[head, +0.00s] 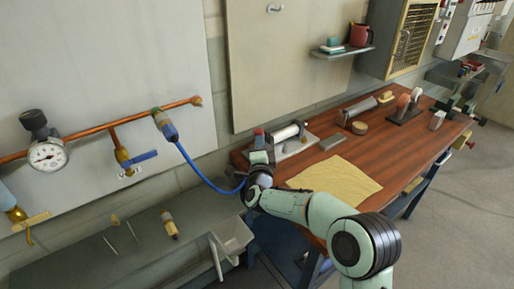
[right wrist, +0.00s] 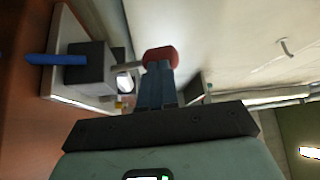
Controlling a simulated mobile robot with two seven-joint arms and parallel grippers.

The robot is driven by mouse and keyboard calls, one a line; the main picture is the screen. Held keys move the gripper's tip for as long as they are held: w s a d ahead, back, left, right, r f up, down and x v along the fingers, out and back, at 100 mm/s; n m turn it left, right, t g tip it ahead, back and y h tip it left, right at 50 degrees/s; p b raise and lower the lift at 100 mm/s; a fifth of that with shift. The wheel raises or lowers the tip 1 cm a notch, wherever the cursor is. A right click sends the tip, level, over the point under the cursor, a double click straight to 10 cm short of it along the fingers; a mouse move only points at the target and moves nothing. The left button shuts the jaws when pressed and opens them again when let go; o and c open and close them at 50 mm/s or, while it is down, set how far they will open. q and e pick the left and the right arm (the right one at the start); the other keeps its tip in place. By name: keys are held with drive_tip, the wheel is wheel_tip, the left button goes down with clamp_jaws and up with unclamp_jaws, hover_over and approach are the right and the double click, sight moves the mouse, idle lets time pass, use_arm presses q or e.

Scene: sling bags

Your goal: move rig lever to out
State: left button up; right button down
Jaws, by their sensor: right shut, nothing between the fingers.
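The rig is a pale plate (head: 297,150) with a light cylinder and a grey block on the near left part of the wooden bench. In the right wrist view its grey block (right wrist: 88,65) carries a short metal lever rod ending in a red knob (right wrist: 160,56). The knob also shows small in the head view (head: 259,131). My right gripper (right wrist: 157,72) is shut and empty, its blue fingertips right at the knob and partly overlapping it in view. Whether they touch it I cannot tell. It shows beside the rig in the head view (head: 259,145). My left gripper is out of view.
A blue hose (head: 205,181) runs from the wall valve to the rig. A copper pipe with a gauge (head: 47,155) is on the left wall. A yellow sheet (head: 335,177) lies flat on the bench (head: 385,147). Tools stand further right. A metal trough (head: 150,250) is at lower left.

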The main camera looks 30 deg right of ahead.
use_arm(q)
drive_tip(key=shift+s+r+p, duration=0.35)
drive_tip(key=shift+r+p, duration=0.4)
drive_tip(key=shift+p, duration=0.15)
use_arm(e)
drive_tip(key=d+m+g, duration=0.1)
drive_tip(key=m, duration=0.1)
drive_tip(key=d+r+m+g+y, duration=0.1)
drive_tip(key=d+m, duration=0.1)
drive_tip(key=shift+w+r, duration=0.1)
